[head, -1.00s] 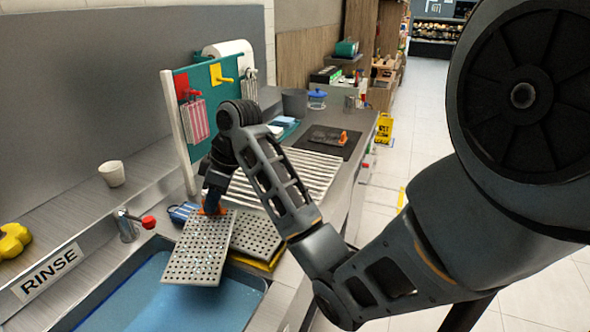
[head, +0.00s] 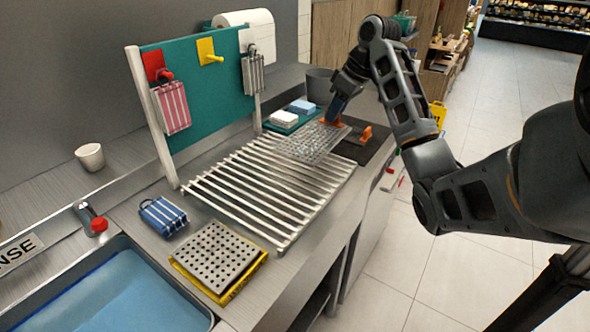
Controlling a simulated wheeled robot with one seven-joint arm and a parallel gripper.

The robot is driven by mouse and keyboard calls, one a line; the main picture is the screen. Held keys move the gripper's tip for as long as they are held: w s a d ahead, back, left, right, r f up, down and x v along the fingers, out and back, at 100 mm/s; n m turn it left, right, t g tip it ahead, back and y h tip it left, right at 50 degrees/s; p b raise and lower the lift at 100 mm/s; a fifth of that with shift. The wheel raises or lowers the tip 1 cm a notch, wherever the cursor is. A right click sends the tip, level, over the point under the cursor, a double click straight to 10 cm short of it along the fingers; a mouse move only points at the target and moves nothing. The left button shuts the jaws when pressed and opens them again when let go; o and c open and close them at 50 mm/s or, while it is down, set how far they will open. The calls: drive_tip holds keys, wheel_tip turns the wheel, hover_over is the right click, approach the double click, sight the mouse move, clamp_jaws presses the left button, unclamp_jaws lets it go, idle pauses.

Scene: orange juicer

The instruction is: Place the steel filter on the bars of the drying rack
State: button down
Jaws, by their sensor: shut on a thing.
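My gripper (head: 334,121) is shut on a perforated steel filter (head: 308,143), holding it by its far right edge. The filter is a flat grey plate with rows of holes. It appears over the far end of the drying rack (head: 233,209), a frame of pale parallel bars on the counter. Whether it touches the bars or hovers above them I cannot tell. A second perforated steel plate (head: 217,252) lies on a yellow tray (head: 245,282) in front of the rack.
A blue sink (head: 120,300) is at the lower left, with a red-tipped tap (head: 97,224). A striped blue pack (head: 162,215) lies beside the rack. A teal board (head: 205,85) stands behind it. A dark mat (head: 366,150) lies right of the filter.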

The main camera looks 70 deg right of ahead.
drive_tip(key=shift+s+d, duration=0.4)
drive_tip(key=shift+d, duration=0.05)
drive_tip(key=w+f+b, duration=0.1)
drive_tip(key=w+f, duration=0.1)
drive_tip(key=w, duration=0.1)
drive_tip(key=w+f+b, duration=0.2)
drive_tip(key=w, duration=0.2)
drive_tip(key=w+f+b, duration=0.1)
drive_tip(key=w+f, duration=0.1)
drive_tip(key=w, duration=0.2)
drive_tip(key=shift+a+f+b, duration=0.2)
drive_tip(key=shift+f+b, duration=0.1)
drive_tip(key=shift+f, duration=0.1)
drive_tip(key=shift+w+f+p, duration=0.1)
drive_tip(key=shift+f+p, duration=0.2)
drive_tip(key=shift+f, duration=1.7)
drive_tip(key=shift+f, duration=0.1)
drive_tip(key=c, duration=1.5)
unclamp_jaws()
drive_tip(key=o, duration=0.4)
